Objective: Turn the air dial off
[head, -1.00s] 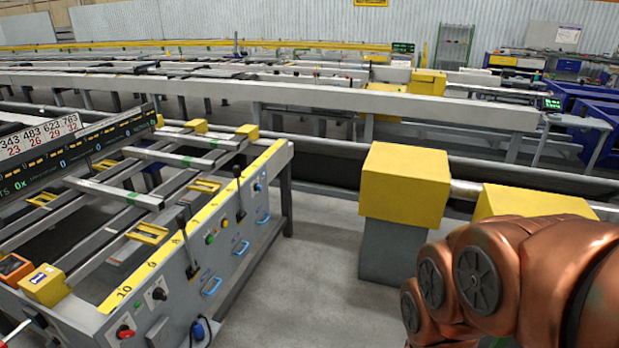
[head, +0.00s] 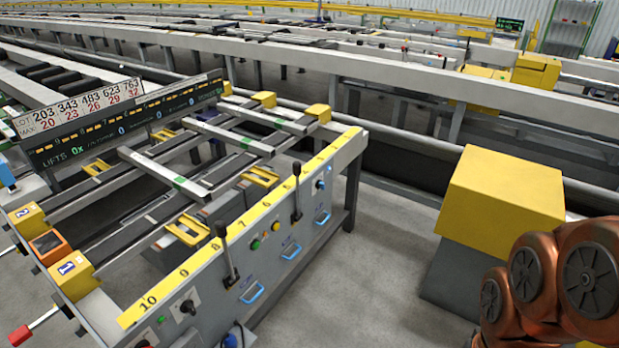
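The grey front panel (head: 262,262) of the runout table carries several controls. A black rotary dial (head: 188,307) sits low at its near end, beside the yellow number strip. A small blue knob (head: 320,184) sits at the far end of the panel. The labels are too small to read, so I cannot tell which is the air dial or how it is set. My copper arm links show at the lower right, apart from the panel. My gripper is not in view.
Two black levers (head: 228,262) and (head: 297,196) and blue handles (head: 252,292) stick out from the panel. A red-ended handle (head: 20,335) juts out at lower left. A yellow-topped block (head: 505,198) stands to the right. Grey floor (head: 375,270) is clear between it and the table.

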